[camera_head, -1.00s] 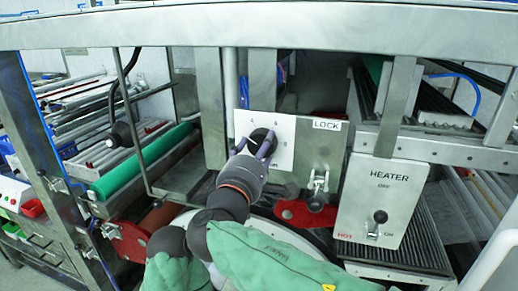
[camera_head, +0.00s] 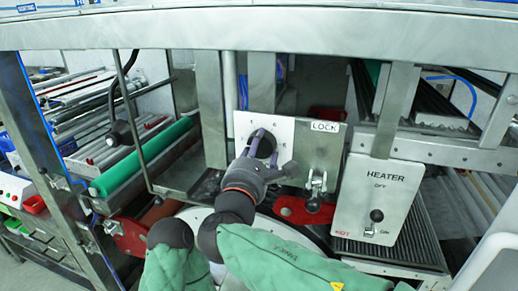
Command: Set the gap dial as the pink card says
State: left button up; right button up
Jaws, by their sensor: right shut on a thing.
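The gap dial is a black round knob (camera_head: 264,146) on a white square plate (camera_head: 243,128) with small marks around it, too small to read. My right gripper (camera_head: 263,143) has its purple-grey fingers around the knob and is shut on it. The gripper and hand hide the plate's lower part and much of the knob, so its pointer cannot be read. The pink card is not visible in this view. My left gripper is not in view.
Right of the dial is a steel panel marked LOCK (camera_head: 325,127) with a metal latch (camera_head: 316,183) and a red part (camera_head: 303,210) below. A HEATER box (camera_head: 380,200) with a black switch stands further right. A steel beam (camera_head: 260,34) crosses above.

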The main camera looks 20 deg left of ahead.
jog(key=shift+f, duration=0.25)
jog(key=o, duration=1.2)
jog(key=shift+a, duration=0.1)
jog(key=shift+c, duration=0.2)
jog(key=shift+r, duration=0.1)
jog(key=shift+s, duration=0.2)
jog(key=s+f, duration=0.1)
jog(key=s, duration=1)
jog(key=shift+s, duration=0.25)
jog(key=shift+f, duration=0.1)
